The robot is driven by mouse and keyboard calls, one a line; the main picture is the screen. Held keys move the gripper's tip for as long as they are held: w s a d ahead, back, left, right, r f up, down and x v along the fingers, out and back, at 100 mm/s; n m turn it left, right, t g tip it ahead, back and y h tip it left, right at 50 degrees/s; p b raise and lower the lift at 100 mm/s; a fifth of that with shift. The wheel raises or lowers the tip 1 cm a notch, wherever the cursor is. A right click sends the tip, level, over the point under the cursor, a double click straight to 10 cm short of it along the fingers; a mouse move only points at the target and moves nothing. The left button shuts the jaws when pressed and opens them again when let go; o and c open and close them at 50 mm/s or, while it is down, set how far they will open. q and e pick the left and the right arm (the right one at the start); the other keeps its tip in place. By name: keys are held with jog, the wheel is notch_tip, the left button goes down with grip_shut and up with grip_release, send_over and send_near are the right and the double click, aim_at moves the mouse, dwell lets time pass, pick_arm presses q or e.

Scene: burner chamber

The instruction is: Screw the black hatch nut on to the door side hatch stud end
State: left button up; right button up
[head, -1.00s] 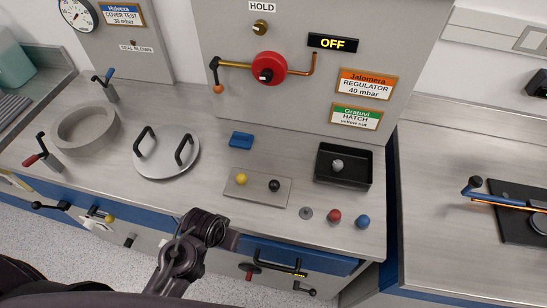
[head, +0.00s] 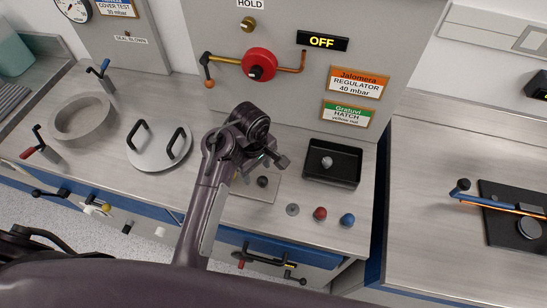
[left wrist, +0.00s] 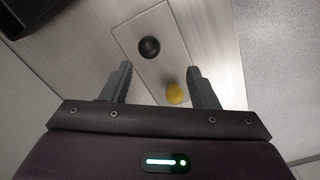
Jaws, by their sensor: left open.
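The black hatch nut (head: 262,181), a round black knob, sits on a small metal plate (head: 256,193) on the bench. It also shows in the left wrist view (left wrist: 149,47), just beyond and between the fingertips. A yellow knob (left wrist: 175,94) is on the same plate, close to the right-hand finger in that view; my arm mostly hides it in the head view. My left gripper (head: 266,167) is open and empty above the plate; its spread fingers show in the left wrist view (left wrist: 160,70). I cannot make out the door side hatch stud end. My right gripper is out of view.
A black tray (head: 312,175) holding a grey knob stands right of the plate. Grey, red (head: 320,213) and blue (head: 347,219) knobs line the front edge. A round lid with two handles (head: 160,160) lies left. The panel with a red wheel (head: 259,64) rises behind.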

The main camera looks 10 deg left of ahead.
aim_at(263, 179)
pick_arm(q)
jog(key=shift+w+d+f+n, duration=0.4)
jog(key=shift+w+d+f, duration=0.3)
jog(key=shift+w+d, duration=0.25)
jog(key=shift+s+a+f+p, duration=0.2)
jog(key=shift+s+a+f, duration=0.1)
jog(key=shift+f, duration=0.25)
jog(key=shift+s+a+f+p, duration=0.15)
jog(key=shift+a+f+p, duration=0.1)
jog(key=shift+f, duration=0.3)
jog(key=f, duration=0.3)
jog(key=shift+w+d+f, duration=0.15)
jog(key=shift+w+d, duration=0.05)
jog(key=shift+f, duration=0.3)
jog(key=c, duration=1)
jog(key=shift+o, duration=1.1)
grip_shut()
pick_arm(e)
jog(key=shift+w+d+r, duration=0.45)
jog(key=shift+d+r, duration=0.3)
